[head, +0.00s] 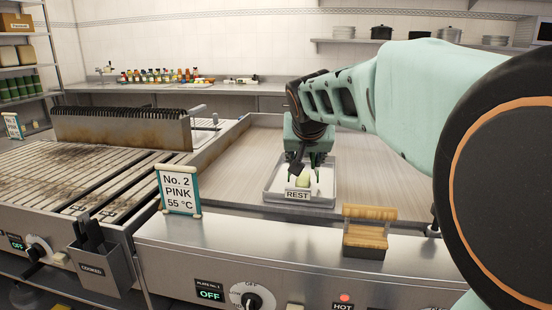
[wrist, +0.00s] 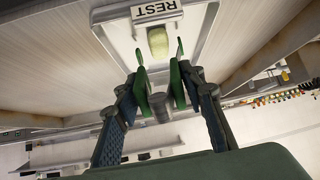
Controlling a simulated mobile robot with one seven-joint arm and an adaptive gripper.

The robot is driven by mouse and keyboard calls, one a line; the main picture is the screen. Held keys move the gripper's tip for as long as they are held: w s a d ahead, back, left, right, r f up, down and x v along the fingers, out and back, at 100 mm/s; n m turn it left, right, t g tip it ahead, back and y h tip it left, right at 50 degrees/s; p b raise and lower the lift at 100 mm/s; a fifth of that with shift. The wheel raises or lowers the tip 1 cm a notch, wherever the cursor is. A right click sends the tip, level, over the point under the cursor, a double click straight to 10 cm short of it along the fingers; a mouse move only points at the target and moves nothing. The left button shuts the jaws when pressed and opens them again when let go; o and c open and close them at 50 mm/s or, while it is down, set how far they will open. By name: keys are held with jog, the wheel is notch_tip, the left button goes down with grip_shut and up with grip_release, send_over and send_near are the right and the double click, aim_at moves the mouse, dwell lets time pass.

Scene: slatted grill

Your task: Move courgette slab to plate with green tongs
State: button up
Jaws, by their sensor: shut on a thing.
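My gripper (head: 309,150) is above the tray marked REST in the head view, pointing down. In the wrist view my gripper (wrist: 162,100) is shut on the green tongs (wrist: 179,78), whose two arms extend from between my fingers. The tong tips stand apart. The courgette slab (wrist: 158,42), pale with a green edge, is close to the tips, near the REST sign; I cannot tell whether they touch it. It also shows in the head view (head: 303,181), partly behind the sign. The shallow light tray (head: 327,201) is the only plate-like thing near it.
The tray rests on a wide flat steel griddle (head: 240,165) with raised walls. A slatted grill (head: 70,180) is at left, with a sign "No. 2 PINK 55 °C" (head: 179,189) beside it. A wooden block (head: 366,232) and a COOKED holder (head: 95,265) are in front.

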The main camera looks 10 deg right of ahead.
jog(key=shift+f+b, duration=0.5)
dwell(0.3)
grip_shut()
jog(key=shift+r, duration=0.15)
dwell(0.3)
notch_tip(320, 180, up, 9)
jog(key=p, duration=0.6)
jog(key=shift+p, duration=0.35)
jog(key=shift+r+p, duration=2.2)
jog(key=shift+r, duration=0.7)
